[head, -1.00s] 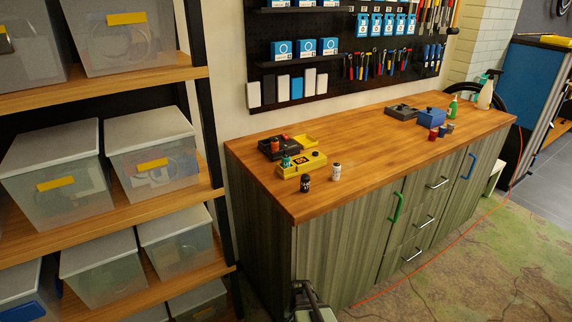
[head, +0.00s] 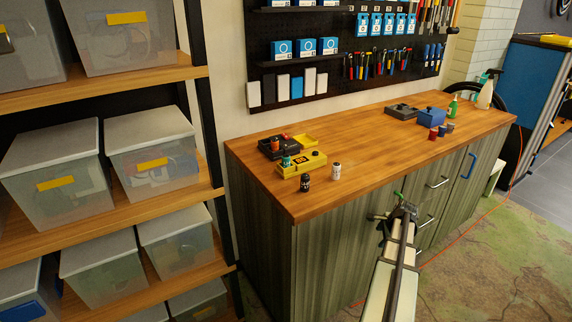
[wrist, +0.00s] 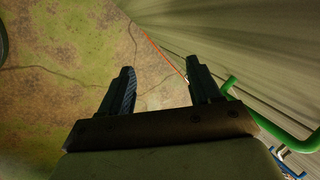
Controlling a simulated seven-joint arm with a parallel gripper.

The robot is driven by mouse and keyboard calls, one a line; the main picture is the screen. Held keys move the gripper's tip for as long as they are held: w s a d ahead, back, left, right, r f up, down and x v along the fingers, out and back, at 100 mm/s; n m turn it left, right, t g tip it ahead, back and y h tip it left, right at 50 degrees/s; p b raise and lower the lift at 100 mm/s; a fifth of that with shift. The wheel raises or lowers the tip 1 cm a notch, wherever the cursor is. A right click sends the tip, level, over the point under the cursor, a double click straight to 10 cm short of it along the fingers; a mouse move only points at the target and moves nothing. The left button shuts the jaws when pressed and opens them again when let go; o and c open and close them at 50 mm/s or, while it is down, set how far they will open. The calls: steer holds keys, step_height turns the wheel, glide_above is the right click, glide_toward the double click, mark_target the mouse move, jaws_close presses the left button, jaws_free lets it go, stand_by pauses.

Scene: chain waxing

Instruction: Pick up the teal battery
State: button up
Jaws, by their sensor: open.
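The teal battery (head: 286,161) stands at the left end of the wooden counter, at the yellow charger box (head: 302,166); its lower part is hidden. My gripper (wrist: 160,66) is open and empty in the wrist view, pointing down over the floor beside the cabinet front. In the head view my arm rises from the bottom edge in front of the cabinet, to the right of and well apart from the battery. The teal battery is not in the wrist view.
A black battery (head: 306,183) and a white one (head: 336,171) stand before the charger. A dark box (head: 270,148) is behind. A green handle (wrist: 268,122) is close to my gripper. The counter's middle (head: 375,145) is clear.

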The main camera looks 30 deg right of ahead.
steer(key=s+d+r+m+t+h, duration=0.1)
steer(key=d+r+m, duration=0.1)
steer(key=d+r, duration=0.7)
steer(key=w+a+r+n+t, duration=0.2)
steer(key=w+r, duration=0.1)
steer(key=r, duration=0.9)
steer(key=w+a+r+n+t, duration=0.2)
steer(key=w+r+n, duration=0.15)
steer(key=r, duration=0.75)
steer(key=w+a+r+n+g+y, duration=0.1)
steer(key=w+a+r+n+g, duration=0.15)
steer(key=w+a+n, duration=0.5)
steer(key=w+a+r+n+g+y, duration=0.1)
steer(key=w+a+r+n, duration=0.35)
steer(key=a+n, duration=0.55)
steer(key=w+a+r+n+g+y, duration=0.1)
steer(key=w+a+r+n+g, duration=0.15)
steer(key=w+a+n, duration=0.7)
steer(key=m+t, duration=0.1)
steer(key=m, duration=0.3)
glide_above(286, 156)
steer(key=s, duration=0.2)
steer(key=f, duration=0.7)
steer(key=shift+d, duration=0.4)
steer(key=shift+x, duration=2.65)
steer(key=shift+s+a, duration=0.1)
steer(key=shift+s, duration=0.05)
